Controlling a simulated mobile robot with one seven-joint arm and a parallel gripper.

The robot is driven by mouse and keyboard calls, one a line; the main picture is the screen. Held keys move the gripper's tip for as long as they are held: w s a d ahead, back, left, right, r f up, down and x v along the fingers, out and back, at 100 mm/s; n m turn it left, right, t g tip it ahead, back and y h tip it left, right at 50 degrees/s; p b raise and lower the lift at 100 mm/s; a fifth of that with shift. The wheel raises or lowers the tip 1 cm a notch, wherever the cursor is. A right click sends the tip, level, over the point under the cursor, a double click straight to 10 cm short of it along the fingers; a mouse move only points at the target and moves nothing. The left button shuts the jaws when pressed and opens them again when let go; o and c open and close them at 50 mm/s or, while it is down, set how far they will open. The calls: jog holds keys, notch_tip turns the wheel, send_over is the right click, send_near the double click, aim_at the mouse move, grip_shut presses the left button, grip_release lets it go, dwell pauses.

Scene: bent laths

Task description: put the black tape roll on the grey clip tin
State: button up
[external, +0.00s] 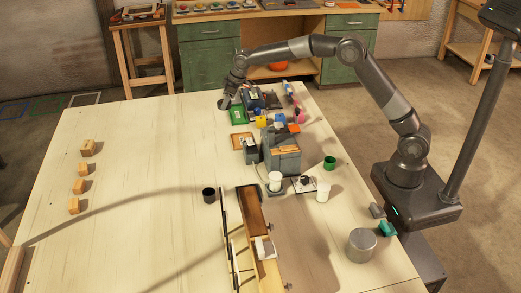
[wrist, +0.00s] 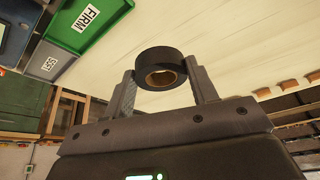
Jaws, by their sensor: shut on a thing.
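The black tape roll (wrist: 158,59) is between the two fingers of my gripper (wrist: 160,75) in the wrist view. My gripper is shut on it, and its brown core faces the camera. In the external view my gripper (external: 228,97) is over the far edge of the pale table, and the dark roll (external: 224,104) is small at its tips. A round grey tin (external: 361,246) stands at the table's front right, far from my gripper. It looks like the grey clip tin, but no label is readable.
A green tray marked FIRM (wrist: 70,28) and a grey tray marked SOFT (wrist: 45,68) are close by. Grey boxes (external: 282,158), a black cup (external: 209,194), white cups and a long wooden box (external: 250,210) stand mid-table. Wooden blocks (external: 80,186) lie left; the left-middle table is clear.

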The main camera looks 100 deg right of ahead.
jog(key=s+a+r+n+g+y, duration=0.15)
jog(key=a+n, duration=0.35)
jog(key=a, duration=0.8)
jog(key=s+a+r+n+y, duration=0.25)
jog(key=a+n, duration=0.25)
jog(key=a, duration=0.7)
jog(key=s+a+r+n+y, duration=0.15)
jog(key=a+n, duration=0.35)
jog(key=a, duration=0.8)
jog(key=n+g, duration=0.5)
jog(key=n, duration=0.9)
send_over(363, 238)
jog(key=d, duration=0.1)
jog(key=f, duration=0.4)
jog(key=shift+w+f, duration=0.35)
jog(key=shift+f, duration=2.05)
jog(key=shift+f, duration=0.1)
jog(key=o, duration=1)
jog(key=shift+c, duration=0.2)
